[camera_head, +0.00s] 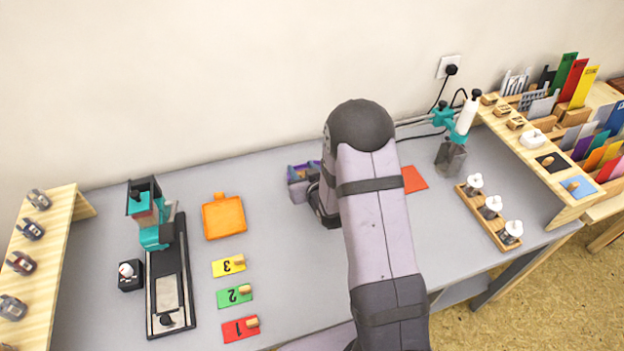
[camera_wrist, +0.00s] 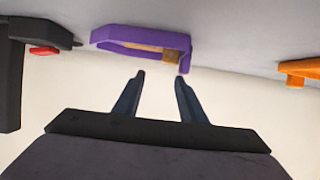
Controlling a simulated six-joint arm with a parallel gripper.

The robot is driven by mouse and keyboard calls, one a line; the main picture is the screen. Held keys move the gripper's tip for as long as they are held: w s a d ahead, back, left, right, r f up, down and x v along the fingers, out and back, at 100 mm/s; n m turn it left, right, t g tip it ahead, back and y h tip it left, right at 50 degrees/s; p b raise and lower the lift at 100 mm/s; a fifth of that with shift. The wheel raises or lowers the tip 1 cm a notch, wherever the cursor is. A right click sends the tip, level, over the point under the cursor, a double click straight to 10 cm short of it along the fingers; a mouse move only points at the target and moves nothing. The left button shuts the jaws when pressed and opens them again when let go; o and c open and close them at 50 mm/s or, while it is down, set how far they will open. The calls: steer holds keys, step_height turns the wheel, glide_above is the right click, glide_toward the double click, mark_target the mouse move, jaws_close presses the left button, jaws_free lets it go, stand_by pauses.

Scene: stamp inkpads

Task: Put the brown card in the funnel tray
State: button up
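My gripper (camera_wrist: 159,82) is open and empty in the wrist view, its two dark fingers apart. Just beyond the fingertips is a purple holder (camera_wrist: 110,36), with a brown piece (camera_wrist: 172,56) inside it that may be the brown card. Part of an orange thing, likely that tray, shows in the wrist view (camera_wrist: 301,70).
A teal stamp press (camera_head: 154,220) on a black base stands left of the orange tray. Numbered yellow, green and red cards (camera_head: 235,295) lie in front of it. A red-orange sheet (camera_head: 413,179) and a rack of white-topped stamps (camera_head: 490,218) are to the right.

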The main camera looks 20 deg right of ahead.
steer(key=v, duration=1)
steer(key=shift+r+b, duration=0.25)
steer(key=shift+b, duration=0.2)
steer(key=s+f+g, duration=0.1)
steer(key=s+g, duration=0.1)
steer(key=s, duration=0.1)
steer(key=s+a+f+g, duration=0.1)
steer(key=s+g, duration=0.1)
steer(key=s, duration=0.1)
steer(key=s+f+g, duration=0.1)
steer(key=s+g, duration=0.2)
steer(key=shift+s+a, duration=0.15)
steer(key=shift+a, duration=0.15)
steer(key=s+a+r+g, duration=0.1)
steer(key=s+g, duration=0.2)
steer(key=s, duration=0.4)
steer(key=s+a+r+g, duration=0.1)
steer(key=s+r+g, duration=0.1)
steer(key=s, duration=0.5)
steer(key=shift+s+a+g, duration=0.3)
steer(key=shift+a+g, duration=0.1)
steer(key=shift+g, duration=0.3)
step_height(320, 180, up, 8)
steer(key=p, duration=0.7)
steer(key=shift+f+p, duration=0.2)
steer(key=shift+p, duration=0.1)
steer(key=shift+r, duration=0.1)
